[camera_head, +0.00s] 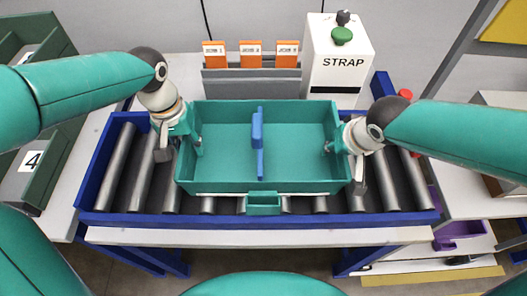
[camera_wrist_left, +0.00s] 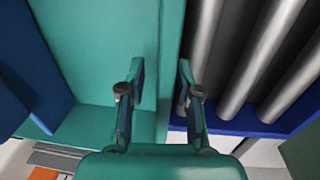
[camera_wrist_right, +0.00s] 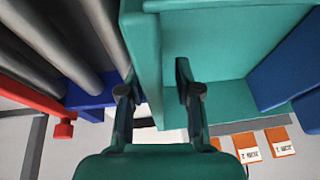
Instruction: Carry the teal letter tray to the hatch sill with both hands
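The teal letter tray (camera_head: 225,187) sits on a roller conveyor, with a blue upright divider (camera_head: 257,145) inside and a small teal holder (camera_head: 263,203) on its front. My left gripper (camera_head: 180,146) is at the tray's left wall. In the left wrist view its fingers (camera_wrist_left: 160,88) straddle the wall, with a visible gap on the inner side. My right gripper (camera_head: 343,152) is at the right wall. In the right wrist view its fingers (camera_wrist_right: 156,85) straddle that wall, also with a gap inside. Both look open. I cannot identify the hatch sill.
The blue conveyor frame (camera_head: 250,219) surrounds the metal rollers (camera_head: 118,168). Behind stand a grey rack (camera_head: 252,82) with orange-topped cards and a white STRAP machine (camera_head: 338,60). Dark green bins (camera_head: 30,165) are at left. A purple bin (camera_head: 458,234) is at lower right.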

